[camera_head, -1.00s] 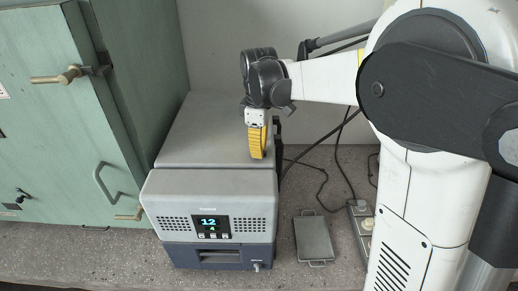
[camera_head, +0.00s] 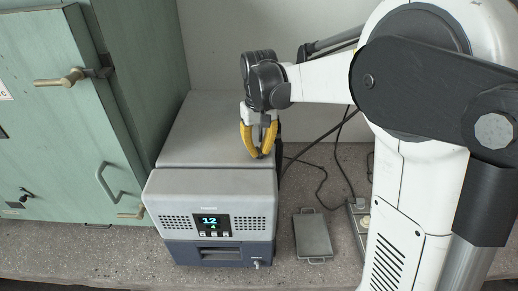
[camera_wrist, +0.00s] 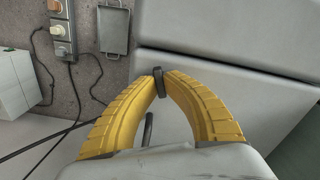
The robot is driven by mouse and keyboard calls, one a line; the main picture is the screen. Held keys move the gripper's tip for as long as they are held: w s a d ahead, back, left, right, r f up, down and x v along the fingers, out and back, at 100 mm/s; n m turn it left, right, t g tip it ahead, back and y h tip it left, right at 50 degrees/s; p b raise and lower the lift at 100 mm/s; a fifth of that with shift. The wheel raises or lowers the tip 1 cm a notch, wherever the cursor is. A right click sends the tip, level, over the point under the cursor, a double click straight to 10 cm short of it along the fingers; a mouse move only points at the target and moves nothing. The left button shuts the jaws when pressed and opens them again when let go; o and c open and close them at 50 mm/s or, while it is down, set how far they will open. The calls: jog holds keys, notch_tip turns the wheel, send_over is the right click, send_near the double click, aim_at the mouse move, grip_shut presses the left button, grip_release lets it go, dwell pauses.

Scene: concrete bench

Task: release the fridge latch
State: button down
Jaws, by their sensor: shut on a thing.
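The fridge is a grey portable box (camera_head: 215,182) with a dark blue base and a lit display reading 12. Its lid has a seam across the top. My gripper (camera_head: 260,153), with yellow fingers, is over the lid's right edge. In the wrist view my gripper (camera_wrist: 160,76) has its two fingertips closed on a small dark piece that looks like the latch (camera_wrist: 158,84), at the lid seam. Another dark bar (camera_wrist: 149,130) shows between the fingers, lower down. The fingers hide part of the latch in the head view.
A green cabinet (camera_head: 140,90) with brass handles stands close on the left. A small grey tray (camera_head: 312,237) and a power strip (camera_head: 360,222) lie on the speckled bench at the right. Black cables (camera_head: 320,165) run behind the fridge's right side.

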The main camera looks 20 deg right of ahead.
aim_at(259, 151)
jog(key=shift+m, duration=2.2)
jog(key=c, duration=1.5)
grip_release()
notch_tip(259, 151, up, 12)
